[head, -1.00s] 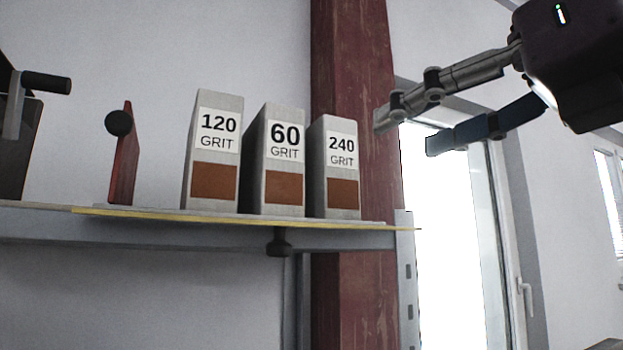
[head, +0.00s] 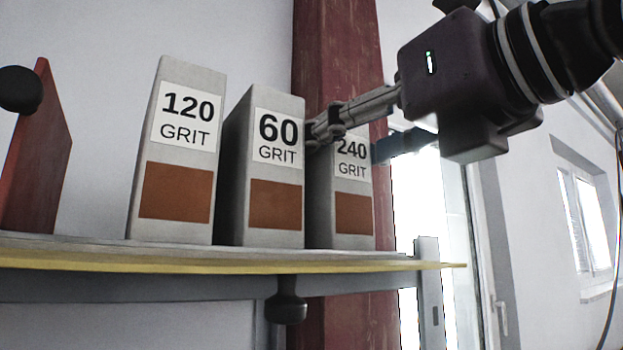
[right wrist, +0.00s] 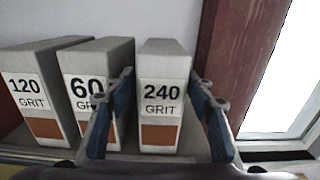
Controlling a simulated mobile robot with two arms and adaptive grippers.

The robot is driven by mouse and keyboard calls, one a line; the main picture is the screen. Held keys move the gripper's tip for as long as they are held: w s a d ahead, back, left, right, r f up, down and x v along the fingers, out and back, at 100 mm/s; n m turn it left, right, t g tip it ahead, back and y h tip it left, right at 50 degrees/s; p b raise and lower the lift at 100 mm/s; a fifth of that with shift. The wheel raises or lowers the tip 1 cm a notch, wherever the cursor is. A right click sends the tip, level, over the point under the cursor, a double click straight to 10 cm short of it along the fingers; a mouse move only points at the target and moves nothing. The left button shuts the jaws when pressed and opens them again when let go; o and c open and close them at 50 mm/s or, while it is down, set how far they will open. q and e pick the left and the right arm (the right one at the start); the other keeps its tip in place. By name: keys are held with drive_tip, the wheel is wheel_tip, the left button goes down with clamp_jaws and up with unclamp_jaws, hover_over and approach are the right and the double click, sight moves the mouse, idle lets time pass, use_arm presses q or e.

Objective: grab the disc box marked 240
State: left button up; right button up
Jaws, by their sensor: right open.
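The grey disc box marked 240 (head: 353,213) stands upright on the shelf, rightmost of three boxes, with a white label and a brown patch. In the right wrist view the 240 box (right wrist: 161,110) is centred between the fingers. My right gripper (head: 345,140) is open, its fingers at the upper part of the 240 box, one on each side in the picture. In the right wrist view the right gripper's (right wrist: 160,120) left finger overlaps the 60 box's face; contact cannot be told. My left gripper is not in view.
The 60 box (head: 276,190) stands close left of the 240 box, and the 120 box (head: 176,190) beyond it. The shelf (head: 180,262) has a yellow front edge. A red board with a black knob (head: 20,90) stands at left. A dark red post (head: 335,50) rises behind.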

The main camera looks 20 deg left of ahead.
drive_tip(key=shift+x, duration=0.9)
drive_tip(key=shift+w+a+p, duration=0.15)
drive_tip(key=shift+a+p, duration=0.05)
drive_tip(key=shift+p, duration=0.25)
drive_tip(key=p+x, duration=0.3)
drive_tip(key=shift+w+a+r, duration=0.15)
drive_tip(key=shift+w+a, duration=0.05)
drive_tip(key=shift+w, duration=0.15)
drive_tip(key=shift+w+a, duration=0.25)
drive_tip(key=shift+a, duration=0.1)
drive_tip(key=shift+s+d, duration=0.1)
drive_tip(key=shift+c, duration=1.4)
drive_tip(key=c, duration=0.9)
